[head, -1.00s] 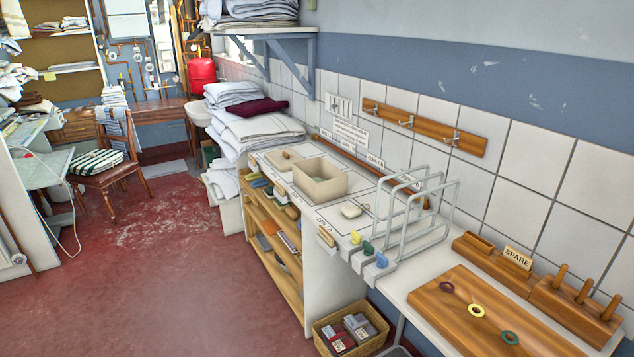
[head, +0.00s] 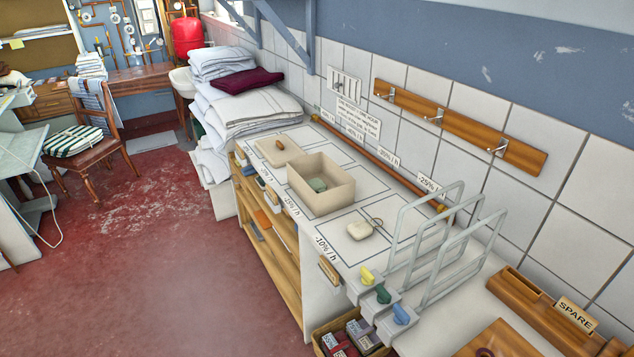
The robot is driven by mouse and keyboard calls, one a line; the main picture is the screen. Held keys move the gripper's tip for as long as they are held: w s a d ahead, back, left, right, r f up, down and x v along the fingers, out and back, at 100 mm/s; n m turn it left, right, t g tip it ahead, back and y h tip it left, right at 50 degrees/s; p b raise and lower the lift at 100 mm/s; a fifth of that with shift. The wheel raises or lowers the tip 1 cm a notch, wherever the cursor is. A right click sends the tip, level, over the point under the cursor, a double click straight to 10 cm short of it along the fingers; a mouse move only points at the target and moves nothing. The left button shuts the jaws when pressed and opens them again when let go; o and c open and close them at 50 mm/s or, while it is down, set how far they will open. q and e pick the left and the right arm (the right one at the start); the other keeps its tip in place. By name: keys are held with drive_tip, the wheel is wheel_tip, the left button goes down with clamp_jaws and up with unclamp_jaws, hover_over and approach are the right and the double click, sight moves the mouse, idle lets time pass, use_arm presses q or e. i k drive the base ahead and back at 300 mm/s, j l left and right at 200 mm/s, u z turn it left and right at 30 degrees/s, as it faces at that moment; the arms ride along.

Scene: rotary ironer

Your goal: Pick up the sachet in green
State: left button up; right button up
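A small grey-green bundle (head: 317,185), which looks like the green sachet, lies inside an open beige box (head: 334,202) on the white counter. The box's front wall hides part of it. A cream sachet (head: 361,230) with a thin loop of cord lies on the counter in a marked rectangle, to the right of the box. Neither of my grippers shows in the head view.
A beige lid (head: 272,151) with a brown knob lies left of the box. Wire racks (head: 437,240) stand right of the cream sachet, beside yellow, green and blue knobs (head: 383,294) at the counter's front edge. Folded linen (head: 250,113) is piled at the far end.

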sight(317, 185)
drive_tip(key=i+j+z, duration=0.15)
drive_tip(key=i+j, duration=0.2)
drive_tip(key=i+j+z, duration=0.15)
drive_tip(key=i+j, duration=0.15)
drive_tip(key=j, duration=0.2)
